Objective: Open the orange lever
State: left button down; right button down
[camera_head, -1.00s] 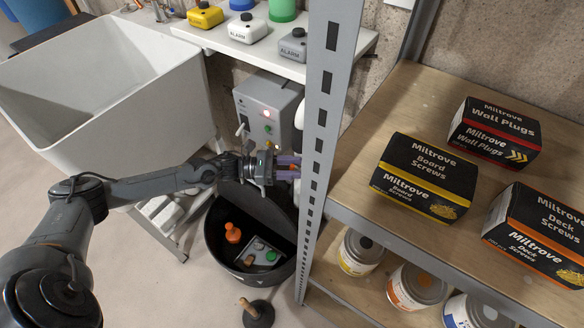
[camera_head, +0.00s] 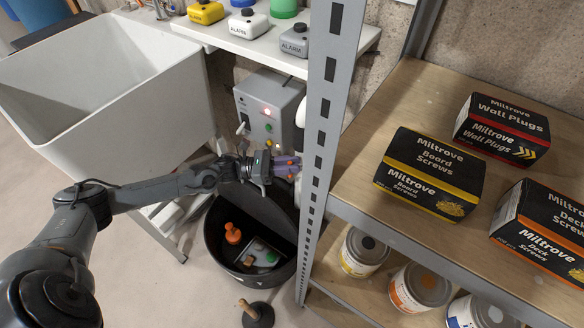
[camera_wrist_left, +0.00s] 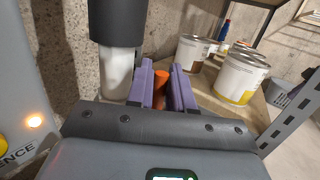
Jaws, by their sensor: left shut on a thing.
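The orange lever (camera_wrist_left: 161,84) shows in the left wrist view as a short orange piece between the two purple fingers of my left gripper (camera_wrist_left: 168,88). The gripper is shut on it. In the head view my left gripper (camera_head: 288,167) is beside the grey control box, close to the shelf post, and a bit of orange (camera_head: 291,177) shows at its fingers. What the lever is mounted on is hidden in the head view. My right gripper is not in view.
A black bin (camera_head: 228,266) stands below the gripper. The metal shelf post (camera_head: 322,130) rises close on the right. A white sink (camera_head: 110,90) is at the left. Cans (camera_wrist_left: 240,78) stand ahead in the wrist view.

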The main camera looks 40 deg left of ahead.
pick_arm(q)
jog(key=c, duration=1.1)
grip_release()
jog(key=shift+c, duration=0.2)
jog(key=shift+s, duration=0.1)
